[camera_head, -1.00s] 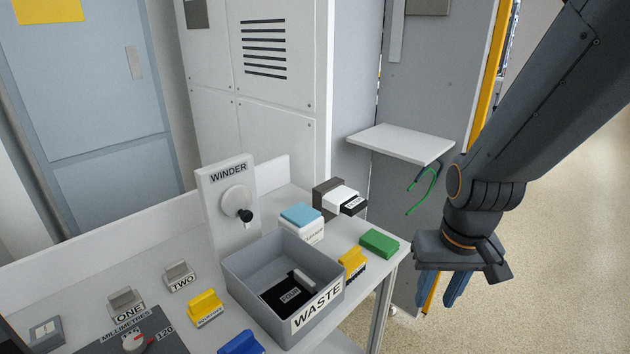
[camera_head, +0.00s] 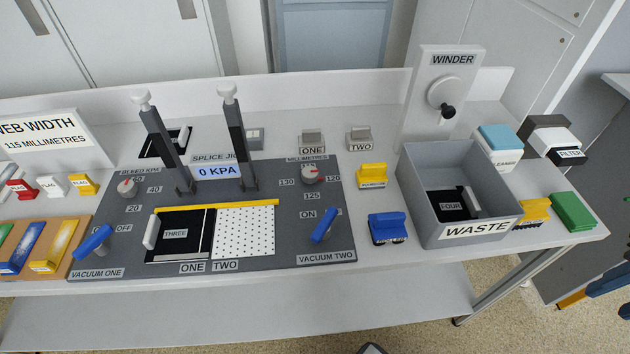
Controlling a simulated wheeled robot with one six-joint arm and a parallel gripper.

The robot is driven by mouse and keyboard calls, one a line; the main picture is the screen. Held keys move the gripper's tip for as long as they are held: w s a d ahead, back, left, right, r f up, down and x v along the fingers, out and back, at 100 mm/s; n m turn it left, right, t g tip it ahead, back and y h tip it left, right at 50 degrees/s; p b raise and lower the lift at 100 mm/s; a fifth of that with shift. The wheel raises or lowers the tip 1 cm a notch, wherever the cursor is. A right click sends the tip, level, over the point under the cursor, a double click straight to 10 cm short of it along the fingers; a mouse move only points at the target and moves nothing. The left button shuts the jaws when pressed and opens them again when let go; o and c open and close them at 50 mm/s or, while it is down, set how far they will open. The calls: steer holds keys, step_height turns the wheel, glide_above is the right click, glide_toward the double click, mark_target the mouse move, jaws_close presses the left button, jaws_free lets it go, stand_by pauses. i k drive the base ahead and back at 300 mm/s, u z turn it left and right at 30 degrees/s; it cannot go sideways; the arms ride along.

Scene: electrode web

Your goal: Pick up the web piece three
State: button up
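Web piece three (camera_head: 191,245) is a black sheet with a white label reading THREE. It lies flat on plate ONE of the grey splice jig (camera_head: 125,255), left of the white perforated plate TWO (camera_head: 245,232). A white grip bar (camera_head: 151,231) stands at its left edge. A yellow strip (camera_head: 220,205) runs along the back of both plates. The blue fingers of my gripper (camera_head: 612,297) show partly at the far right edge, beyond the bench and well away from the piece. The gripper body is out of frame, and whether it is open is unclear.
Two dark posts (camera_head: 163,150) with white knobs stand behind the plates. Blue levers flank them, VACUUM ONE (camera_head: 92,243) and VACUUM TWO (camera_head: 325,225). The grey waste bin (camera_head: 425,215) holds piece FOUR (camera_head: 445,206). The winder (camera_head: 437,100) stands behind it. The gauge label reads 0 KPA.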

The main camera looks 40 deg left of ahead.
mark_target(178, 235)
steer(key=u, duration=3.4)
steer(key=k, duration=0.55)
steer(key=u, duration=1)
steer(key=k, duration=0.75)
steer(key=u, duration=0.7)
steer(key=i, duration=1.45)
steer(key=z, duration=0.65)
steer(key=i, duration=1.05)
steer(key=z, duration=1.7)
steer(key=i, duration=0.6)
steer(key=z, duration=0.6)
